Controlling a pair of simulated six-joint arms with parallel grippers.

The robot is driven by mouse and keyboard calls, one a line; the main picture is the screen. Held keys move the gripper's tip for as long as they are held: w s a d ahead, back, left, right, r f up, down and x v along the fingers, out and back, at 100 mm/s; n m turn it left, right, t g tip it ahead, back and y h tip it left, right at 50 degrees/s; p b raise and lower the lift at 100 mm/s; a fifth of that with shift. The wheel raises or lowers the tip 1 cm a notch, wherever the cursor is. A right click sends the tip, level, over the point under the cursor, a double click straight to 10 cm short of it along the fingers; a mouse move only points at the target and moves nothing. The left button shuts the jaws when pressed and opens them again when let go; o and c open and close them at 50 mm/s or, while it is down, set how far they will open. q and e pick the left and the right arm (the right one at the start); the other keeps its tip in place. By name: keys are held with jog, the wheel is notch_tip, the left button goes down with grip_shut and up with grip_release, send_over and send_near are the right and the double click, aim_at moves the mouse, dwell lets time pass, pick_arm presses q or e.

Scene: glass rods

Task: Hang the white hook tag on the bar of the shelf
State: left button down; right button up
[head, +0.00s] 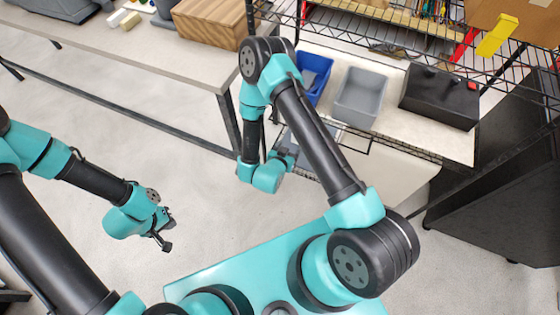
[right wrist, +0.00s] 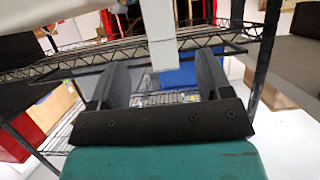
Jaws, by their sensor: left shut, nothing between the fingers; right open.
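The white hook tag (right wrist: 160,30) shows in the right wrist view as a pale upright strip, its upper part out of frame. Its lower end lies between the fingers of my right gripper (right wrist: 160,68), which is open, with space on both sides. A thin black bar (right wrist: 225,47) of the shelf passes close to the strip; I cannot tell whether the tag hangs on it. In the head view the bar (head: 368,147) juts from the shelf's lower front, and my arm hides the tag. My left gripper (head: 166,240) is shut and empty, over the floor at left.
The wire shelf holds a blue bin (head: 314,72), a grey bin (head: 360,96) and a black box (head: 440,97). A workbench (head: 140,50) with a wooden box (head: 212,22) stands at upper left. A dark cabinet (head: 500,185) stands at right. The floor near my left gripper is clear.

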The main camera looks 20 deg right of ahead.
jog(key=v, duration=0.8)
dwell(0.4)
notch_tip(320, 180, down, 4)
jog(key=d+n+g+y, duration=0.2)
jog(key=n+g+y, duration=0.2)
jog(key=y, duration=0.6)
jog(key=s+n+g+y, duration=0.1)
jog(key=s+r+n+g+y, duration=0.1)
jog(key=s, duration=0.1)
jog(key=s+d+r+n+g+y, duration=0.1)
jog(key=s+g, duration=0.1)
jog(key=shift+d+n+y, duration=0.1)
jog(key=shift+n+y, duration=0.3)
dwell(1.8)
